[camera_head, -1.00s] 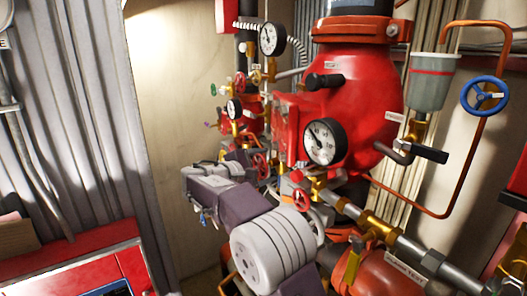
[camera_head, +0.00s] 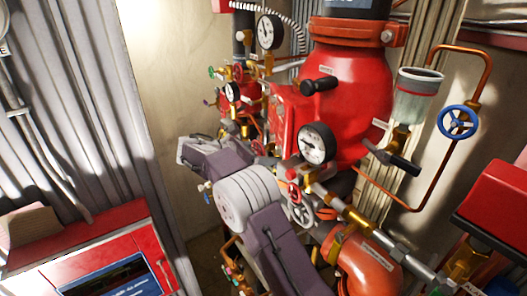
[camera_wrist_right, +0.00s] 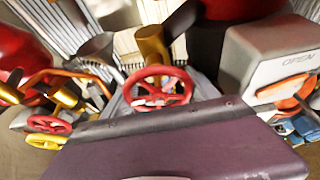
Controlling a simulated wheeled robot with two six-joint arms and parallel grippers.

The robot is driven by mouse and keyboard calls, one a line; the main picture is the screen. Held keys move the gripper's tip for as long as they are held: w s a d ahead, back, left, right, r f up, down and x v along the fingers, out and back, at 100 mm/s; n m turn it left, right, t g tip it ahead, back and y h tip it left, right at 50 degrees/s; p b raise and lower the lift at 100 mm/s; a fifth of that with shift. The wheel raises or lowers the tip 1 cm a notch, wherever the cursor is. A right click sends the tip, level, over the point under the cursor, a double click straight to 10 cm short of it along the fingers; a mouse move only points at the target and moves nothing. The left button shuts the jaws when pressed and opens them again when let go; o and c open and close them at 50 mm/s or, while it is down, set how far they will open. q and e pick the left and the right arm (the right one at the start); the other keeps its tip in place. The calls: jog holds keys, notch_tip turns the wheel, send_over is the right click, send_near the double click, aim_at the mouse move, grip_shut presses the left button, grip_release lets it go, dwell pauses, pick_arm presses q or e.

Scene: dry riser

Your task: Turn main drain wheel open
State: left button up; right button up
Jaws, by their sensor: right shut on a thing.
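The red handwheel, which I take for the main drain wheel (camera_wrist_right: 158,88), is in the middle of the right wrist view, at the front edge of my purple gripper body. My right gripper (camera_head: 238,157) reaches in among the valves left of the large gauge in the head view. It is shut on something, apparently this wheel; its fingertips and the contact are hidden. In the head view a red wheel (camera_head: 258,147) shows just right of the gripper. My left gripper is in neither view.
A large red valve body (camera_head: 350,95) with a pressure gauge (camera_head: 315,143) stands behind my right arm. A blue handwheel (camera_head: 458,122) is at the right. A grey box marked OPEN (camera_wrist_right: 270,60) stands close beside the gripper. A red cabinet (camera_head: 110,240) is lower left.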

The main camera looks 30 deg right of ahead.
jog(key=shift+s+d+r+n+g, duration=0.15)
jog(key=shift+r+n+g, duration=0.1)
jog(key=shift+n+g, duration=0.45)
dwell(0.3)
jog(key=o, duration=1.2)
jog(key=shift+o, duration=0.8)
jog(key=shift+d+f+n, duration=0.1)
jog(key=shift+f+n, duration=0.05)
jog(key=shift+n, duration=0.15)
